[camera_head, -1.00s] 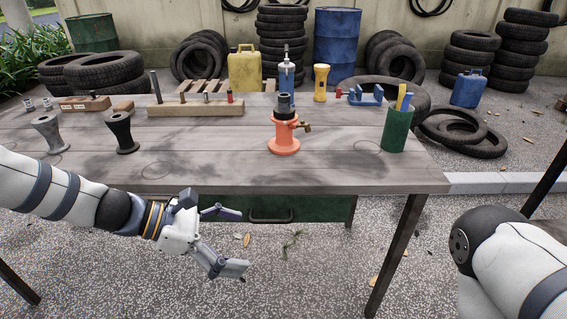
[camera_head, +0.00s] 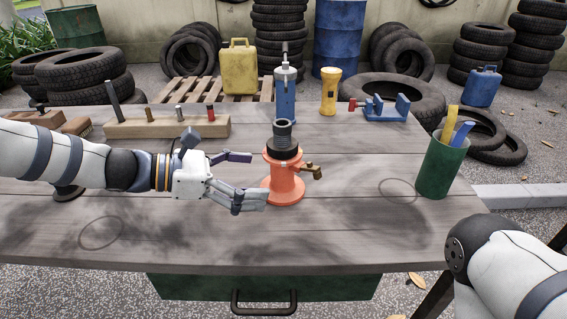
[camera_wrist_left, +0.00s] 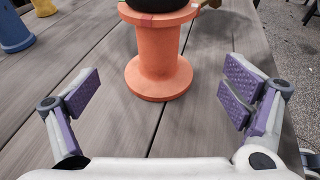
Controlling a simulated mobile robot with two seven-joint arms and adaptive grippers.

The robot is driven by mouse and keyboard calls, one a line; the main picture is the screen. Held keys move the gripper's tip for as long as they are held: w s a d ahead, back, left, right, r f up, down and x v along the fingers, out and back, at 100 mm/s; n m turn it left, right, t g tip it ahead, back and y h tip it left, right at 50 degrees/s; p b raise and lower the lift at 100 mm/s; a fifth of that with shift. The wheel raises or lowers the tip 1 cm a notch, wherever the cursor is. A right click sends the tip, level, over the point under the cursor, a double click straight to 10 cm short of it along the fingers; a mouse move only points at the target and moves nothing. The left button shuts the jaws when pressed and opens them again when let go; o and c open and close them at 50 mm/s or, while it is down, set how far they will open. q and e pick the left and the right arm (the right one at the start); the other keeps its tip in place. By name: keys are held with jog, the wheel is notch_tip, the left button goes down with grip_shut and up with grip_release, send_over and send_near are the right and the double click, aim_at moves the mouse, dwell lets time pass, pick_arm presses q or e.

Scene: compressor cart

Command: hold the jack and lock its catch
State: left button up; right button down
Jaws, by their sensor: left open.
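The orange jack (camera_head: 284,184) stands upright on the table, with a dark collar and a grey threaded screw (camera_head: 283,134) on top. A brass catch (camera_head: 312,171) sticks out from its right side. My left gripper (camera_head: 243,178) is open just left of the jack, its fingers pointing at it. In the left wrist view the jack's orange body (camera_wrist_left: 158,62) stands ahead between the two spread fingers (camera_wrist_left: 160,95), and its top is cut off by the picture edge. My right gripper is out of view; only part of my right arm shows.
The wooden table (camera_head: 330,240) is clear in front. Behind are a blue bottle jack (camera_head: 285,98), a yellow flashlight (camera_head: 329,92), a blue bracket (camera_head: 386,108) and a wooden block with pegs (camera_head: 165,128).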

aim_at(277, 179)
pick_arm(q)
jog(key=b+x, duration=0.1)
jog(key=x, duration=0.3)
jog(key=shift+w+f, duration=0.1)
jog(key=shift+f, duration=0.15)
jog(key=shift+w+d, duration=0.2)
jog(key=shift+d, duration=0.3)
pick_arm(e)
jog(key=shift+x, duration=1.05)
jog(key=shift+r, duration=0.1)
pick_arm(q)
jog(key=c, duration=1.3)
